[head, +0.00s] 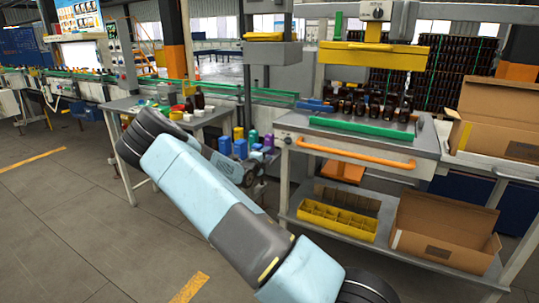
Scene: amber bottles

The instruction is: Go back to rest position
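My light blue and grey arm (187,178) stretches from the lower right up to the left, with a black joint at its upper bend. Grey mechanical parts show just behind the arm, near the blue and purple items; they may be my wrist and gripper. I cannot make out the fingertips or anything held in them. Several dark amber bottles (372,104) stand in a row on the workbench (425,140) at the right. A few more dark bottles (199,98) stand on the grey table (122,104) at the left.
The workbench has an orange front bar (356,155) and a green strip (362,127). Its lower shelf holds a yellow divided tray (338,219) and an open cardboard box (445,240). Another box (492,120) stands at right. The floor (70,215) at left is clear.

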